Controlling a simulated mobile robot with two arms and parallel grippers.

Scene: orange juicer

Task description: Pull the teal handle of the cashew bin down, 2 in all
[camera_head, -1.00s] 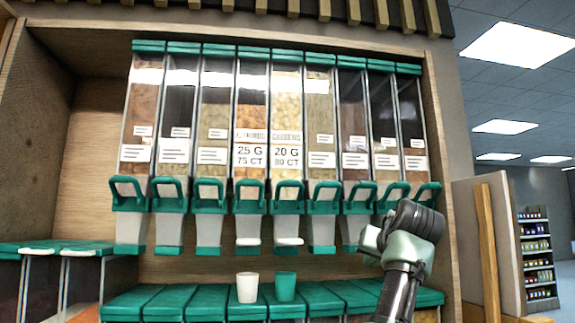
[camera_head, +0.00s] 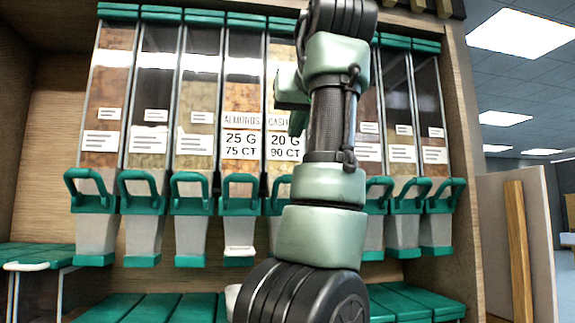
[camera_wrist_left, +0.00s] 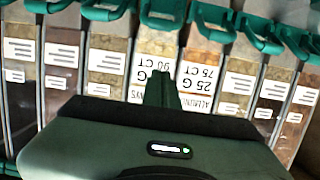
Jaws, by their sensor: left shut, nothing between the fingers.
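The cashew bin (camera_head: 283,147), marked 20 G, 90 CT, stands right of the almonds bin (camera_head: 240,147). Its teal handle (camera_head: 273,197) is partly hidden behind my left arm. The handle also shows at the top of the upside-down left wrist view (camera_wrist_left: 163,12). My left gripper (camera_head: 292,103) is shut and empty, raised in front of the cashew bin above the handle. In the left wrist view its closed fingers (camera_wrist_left: 162,88) point toward the handle over the cashew label. I cannot tell whether they touch the bin. My right gripper is out of view.
Other bins with teal handles stand close on both sides. A white cup (camera_head: 232,300) shows partly beside my arm on the teal-topped shelf (camera_head: 150,308). A wooden side wall (camera_head: 465,150) closes the right.

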